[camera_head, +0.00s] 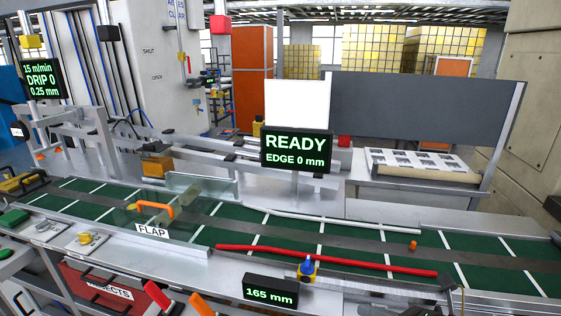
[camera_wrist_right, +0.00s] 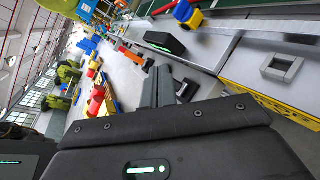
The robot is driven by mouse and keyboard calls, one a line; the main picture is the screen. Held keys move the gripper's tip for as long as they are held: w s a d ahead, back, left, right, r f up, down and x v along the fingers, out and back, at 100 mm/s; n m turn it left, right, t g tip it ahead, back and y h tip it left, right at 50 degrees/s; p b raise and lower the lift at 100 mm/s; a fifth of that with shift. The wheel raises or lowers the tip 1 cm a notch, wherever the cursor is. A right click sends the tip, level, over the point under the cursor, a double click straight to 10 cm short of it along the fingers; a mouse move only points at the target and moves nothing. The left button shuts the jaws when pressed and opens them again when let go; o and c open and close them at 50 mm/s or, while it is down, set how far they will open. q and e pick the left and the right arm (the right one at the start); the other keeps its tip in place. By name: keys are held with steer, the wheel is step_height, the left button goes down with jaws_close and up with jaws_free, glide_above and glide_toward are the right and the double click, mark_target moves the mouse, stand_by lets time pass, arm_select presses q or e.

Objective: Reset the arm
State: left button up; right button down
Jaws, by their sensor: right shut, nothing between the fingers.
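My right gripper (camera_wrist_right: 157,88) shows in the right wrist view. Its two dark fingers are together with nothing between them. It is in the air at the front side of the conveyor bench, apart from the things around it. The small black display box (camera_wrist_right: 165,42) is beyond the fingertips. In the head view this box (camera_head: 270,291) reads 165 mm. I cannot make out the right gripper clearly in the head view. My left gripper is not in view.
A green conveyor (camera_head: 375,243) with white lines crosses the bench, with a red bar (camera_head: 325,260) along it. A blue and yellow knob (camera_head: 307,269) stands at the front edge. Red (camera_head: 158,296) and orange (camera_head: 200,305) handles rise at lower left. A screen (camera_head: 296,151) reads READY.

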steer(key=d+f+m+t+h, duration=0.35)
steer(key=f+m+h, duration=0.65)
steer(key=m, duration=1.2)
steer(key=s+d+f+m+g+h, duration=0.1)
steer(key=s+d+f+m+g, duration=0.1)
steer(key=s+f+m+g, duration=0.5)
steer(key=s+d+f+m+g, duration=0.2)
steer(key=s+f+m, duration=0.65)
steer(key=s, duration=0.25)
step_height(320, 180, down, 28)
steer(key=s+r+g, duration=0.1)
steer(key=s, duration=0.1)
steer(key=s+d+f+g, duration=0.1)
steer(key=s+d+f, duration=0.1)
steer(key=s+f, duration=1.2)
steer(key=shift+s+d+f+n+h, duration=0.2)
steer(key=shift+s+n+h, duration=0.15)
steer(key=shift+s, duration=0.55)
steer(key=shift+g, duration=0.25)
